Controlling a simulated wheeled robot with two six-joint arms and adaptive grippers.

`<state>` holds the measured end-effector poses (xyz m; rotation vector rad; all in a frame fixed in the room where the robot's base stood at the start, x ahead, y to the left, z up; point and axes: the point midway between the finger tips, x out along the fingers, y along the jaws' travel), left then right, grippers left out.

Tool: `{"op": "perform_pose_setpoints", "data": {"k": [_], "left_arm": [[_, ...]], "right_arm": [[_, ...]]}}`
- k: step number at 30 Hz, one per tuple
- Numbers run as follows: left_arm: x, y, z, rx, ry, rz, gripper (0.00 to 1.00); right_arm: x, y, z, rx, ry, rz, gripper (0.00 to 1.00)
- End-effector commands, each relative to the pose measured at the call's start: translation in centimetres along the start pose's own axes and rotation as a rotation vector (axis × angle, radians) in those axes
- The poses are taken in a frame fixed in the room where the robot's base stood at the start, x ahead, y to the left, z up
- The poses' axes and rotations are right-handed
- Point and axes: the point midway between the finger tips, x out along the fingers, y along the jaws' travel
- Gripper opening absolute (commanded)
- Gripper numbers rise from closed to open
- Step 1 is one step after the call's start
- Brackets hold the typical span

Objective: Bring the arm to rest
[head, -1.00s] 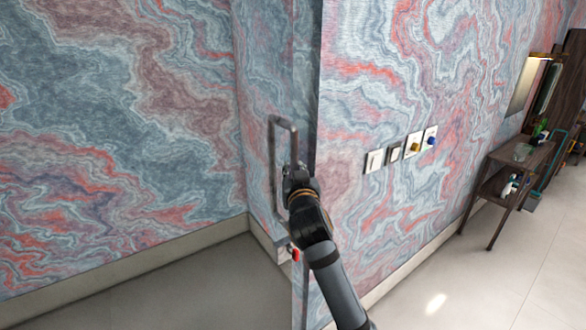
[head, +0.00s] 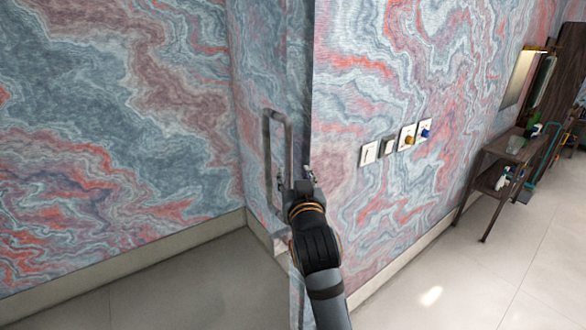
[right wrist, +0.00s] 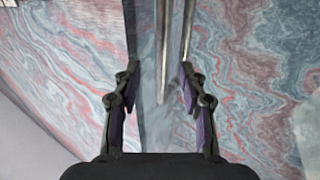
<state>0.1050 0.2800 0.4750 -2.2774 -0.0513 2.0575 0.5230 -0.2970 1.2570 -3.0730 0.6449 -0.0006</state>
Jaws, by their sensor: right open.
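My right arm (head: 323,260) reaches up from the bottom middle in the head view. My right gripper (head: 297,176) is open, its two fingers spread apart near a panel edge. A tall metal pull handle (head: 267,150) stands just left of and behind it. In the right wrist view the open jaws (right wrist: 160,70) have nothing clamped between them; metal bars (right wrist: 163,50) show beyond the fingertips. Whether a finger touches the handle I cannot tell. My left gripper is not in view.
A marbled wall right of the edge carries several switch plates, one with a blue knob (head: 425,134). A dark side table (head: 497,165) with small items stands at the right. Pale floor (head: 470,280) is open in front of it; grey floor (head: 150,290) is clear at left.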

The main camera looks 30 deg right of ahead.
Motion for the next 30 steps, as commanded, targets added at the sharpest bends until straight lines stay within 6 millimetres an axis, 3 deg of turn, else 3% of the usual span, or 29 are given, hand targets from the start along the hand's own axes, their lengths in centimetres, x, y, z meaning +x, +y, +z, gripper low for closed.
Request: {"op": "perform_pose_setpoints", "data": {"k": [6,21,23,25,30], "left_arm": [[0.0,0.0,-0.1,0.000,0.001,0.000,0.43],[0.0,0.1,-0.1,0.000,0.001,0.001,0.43],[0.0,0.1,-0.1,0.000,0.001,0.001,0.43],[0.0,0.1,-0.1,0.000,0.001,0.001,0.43],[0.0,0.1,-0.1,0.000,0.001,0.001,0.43]], "right_arm": [[-0.8,0.1,0.0,0.000,0.000,0.003,0.42],[-0.8,0.1,0.6,-0.007,-0.015,-0.001,0.42],[-0.9,-0.1,2.3,-0.023,-0.063,-0.014,0.42],[-1.4,-0.4,6.2,-0.060,-0.167,-0.043,0.42],[-6.0,-0.4,19.3,-0.188,-0.553,-0.152,0.42]]}}
